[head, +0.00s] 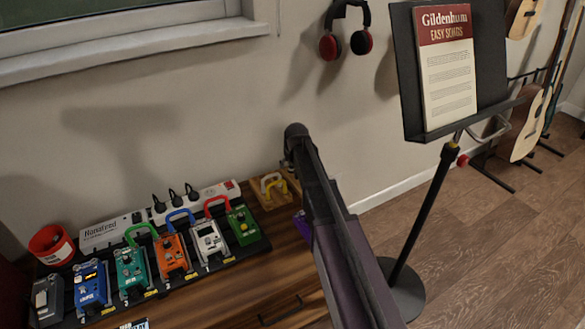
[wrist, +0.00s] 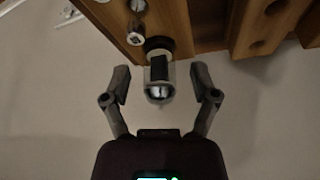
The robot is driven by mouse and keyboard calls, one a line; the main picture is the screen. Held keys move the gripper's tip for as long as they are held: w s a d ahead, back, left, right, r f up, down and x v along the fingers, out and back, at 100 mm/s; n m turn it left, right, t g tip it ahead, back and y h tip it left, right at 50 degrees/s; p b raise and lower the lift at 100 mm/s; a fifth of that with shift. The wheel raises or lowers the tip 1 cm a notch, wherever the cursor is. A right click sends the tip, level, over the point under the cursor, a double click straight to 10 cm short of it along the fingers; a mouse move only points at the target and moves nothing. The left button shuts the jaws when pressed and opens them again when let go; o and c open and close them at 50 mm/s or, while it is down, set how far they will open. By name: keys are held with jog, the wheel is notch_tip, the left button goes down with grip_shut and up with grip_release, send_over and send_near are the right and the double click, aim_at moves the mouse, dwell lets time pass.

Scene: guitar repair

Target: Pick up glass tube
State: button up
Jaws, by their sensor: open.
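In the wrist view, a short shiny glass-like piece (wrist: 160,93), which looks like the glass tube, sticks out below a dark round fitting at the edge of a wooden block (wrist: 172,22). My gripper (wrist: 161,82) is open, with one finger on each side of this piece and a visible gap at both sides. The jaws look empty. The lighting is dim, so I cannot tell where the glass ends and the dark part begins. In the head view my arm hides the gripper, and I cannot make out the tube.
A row of colored effect pedals (head: 172,257) stands on the wooden cabinet (head: 258,283). A power strip (head: 190,203) and a red cup (head: 50,244) are behind them. A wooden piece (head: 265,200) holds a yellow loop. A music stand (head: 432,205) stands right of my arm.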

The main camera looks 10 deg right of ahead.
jog(key=c, duration=1)
jog(key=shift+o, duration=0.2)
jog(key=shift+r, duration=0.1)
notch_tip(320, 180, up, 10)
jog(key=p, duration=1)
dwell(0.3)
